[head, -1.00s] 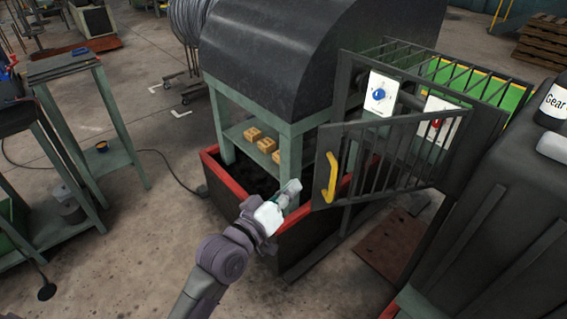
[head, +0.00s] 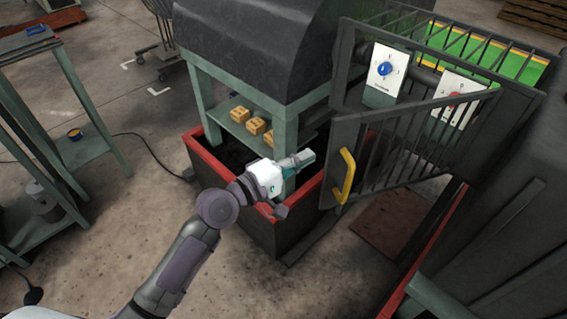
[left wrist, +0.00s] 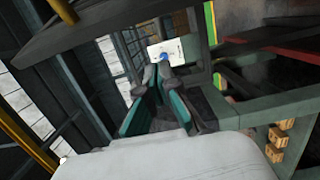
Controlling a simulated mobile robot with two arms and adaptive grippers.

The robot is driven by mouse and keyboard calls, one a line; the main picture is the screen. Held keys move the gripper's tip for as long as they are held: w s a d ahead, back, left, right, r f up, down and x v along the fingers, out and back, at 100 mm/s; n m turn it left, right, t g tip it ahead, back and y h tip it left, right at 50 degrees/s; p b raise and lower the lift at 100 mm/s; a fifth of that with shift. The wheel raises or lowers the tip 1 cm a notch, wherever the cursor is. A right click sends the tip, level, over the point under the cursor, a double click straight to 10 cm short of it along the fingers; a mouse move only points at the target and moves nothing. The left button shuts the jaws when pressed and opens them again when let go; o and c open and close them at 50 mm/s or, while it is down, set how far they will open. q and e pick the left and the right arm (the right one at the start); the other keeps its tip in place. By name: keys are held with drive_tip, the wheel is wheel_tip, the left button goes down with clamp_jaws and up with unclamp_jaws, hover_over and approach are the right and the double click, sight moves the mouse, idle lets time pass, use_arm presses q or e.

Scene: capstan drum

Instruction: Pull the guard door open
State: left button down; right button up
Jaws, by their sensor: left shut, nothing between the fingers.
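The guard door (head: 405,150) is a dark barred panel with a yellow handle (head: 346,176) near its left, free edge. It stands ajar, swung out at an angle from its cage. My left gripper (head: 308,157) is shut and empty, just left of the handle and apart from it, above the red-rimmed bin. In the left wrist view, its teal-padded fingers (left wrist: 163,70) meet at the tips. Dark bars fill the left of that view, with a yellow bar (left wrist: 25,142) that looks like the handle. My right gripper is not in view.
The red-rimmed bin (head: 212,160) stands below my gripper. Tan blocks (head: 256,126) sit on a shelf. A dark cabinet (head: 500,220) stands at right.

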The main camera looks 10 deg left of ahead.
use_arm(q)
drive_tip(key=s+d+p, duration=0.2)
drive_tip(key=shift+s+d, duration=0.35)
drive_tip(key=shift+s, duration=0.05)
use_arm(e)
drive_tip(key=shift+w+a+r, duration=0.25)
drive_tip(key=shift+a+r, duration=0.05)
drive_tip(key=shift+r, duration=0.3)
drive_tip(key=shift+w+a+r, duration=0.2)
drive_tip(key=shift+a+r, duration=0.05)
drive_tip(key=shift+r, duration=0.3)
use_arm(q)
drive_tip(key=shift+s, duration=0.1)
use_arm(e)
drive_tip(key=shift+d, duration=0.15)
